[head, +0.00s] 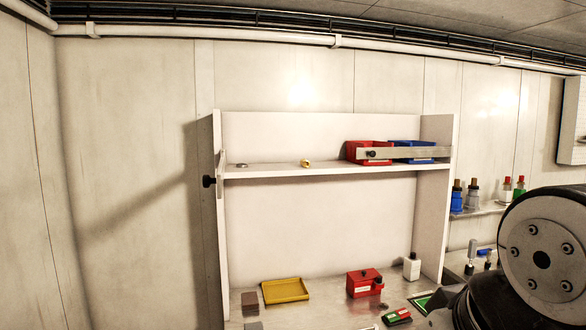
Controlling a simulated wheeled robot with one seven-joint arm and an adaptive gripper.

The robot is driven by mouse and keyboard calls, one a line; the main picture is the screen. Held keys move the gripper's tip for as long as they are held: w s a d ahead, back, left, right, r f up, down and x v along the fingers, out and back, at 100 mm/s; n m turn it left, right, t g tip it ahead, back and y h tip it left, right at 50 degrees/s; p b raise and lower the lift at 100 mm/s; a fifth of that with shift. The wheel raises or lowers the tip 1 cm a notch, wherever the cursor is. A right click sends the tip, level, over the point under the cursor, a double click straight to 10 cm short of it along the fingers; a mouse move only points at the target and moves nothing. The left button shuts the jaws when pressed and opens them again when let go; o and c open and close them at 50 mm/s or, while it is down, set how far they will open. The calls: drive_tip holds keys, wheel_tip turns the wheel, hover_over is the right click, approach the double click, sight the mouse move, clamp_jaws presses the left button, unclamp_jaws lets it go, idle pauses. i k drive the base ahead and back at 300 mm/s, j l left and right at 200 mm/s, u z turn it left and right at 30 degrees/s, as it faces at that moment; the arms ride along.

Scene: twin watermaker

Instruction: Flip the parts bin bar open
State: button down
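A flat metal bar (425,153) runs level across the front of a red bin (356,147) and a blue bin (408,143) at the right end of the shelf. A black knob (371,153) sits near its left end, and its right end meets the shelf's right side panel. The bar hides part of both bins' fronts. A second pale bar (220,165) with a black knob (208,181) is at the shelf's left side panel, seen nearly end-on. My gripper is out of view; only a dark and grey link of my arm shows at lower right.
The white shelf (270,171) holds a small grey ring and a yellow part (306,163). Below are a yellow tray (286,291), a red box (364,283) and a white bottle (412,266). Several bottles stand on a ledge at right. The space before the bar looks clear.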

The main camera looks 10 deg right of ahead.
sight(398, 152)
drive_tip(key=i+l+u, duration=0.15)
drive_tip(key=u, duration=0.3)
drive_tip(key=i+l+u, duration=0.1)
drive_tip(key=l+u, duration=0.3)
drive_tip(key=i+l+u, duration=0.1)
drive_tip(key=l, duration=0.3)
drive_tip(key=i+l, duration=0.15)
drive_tip(key=l, duration=0.3)
drive_tip(key=i+l+u, duration=0.15)
drive_tip(key=l, duration=0.25)
drive_tip(key=i+l+u, duration=0.1)
drive_tip(key=l, duration=0.35)
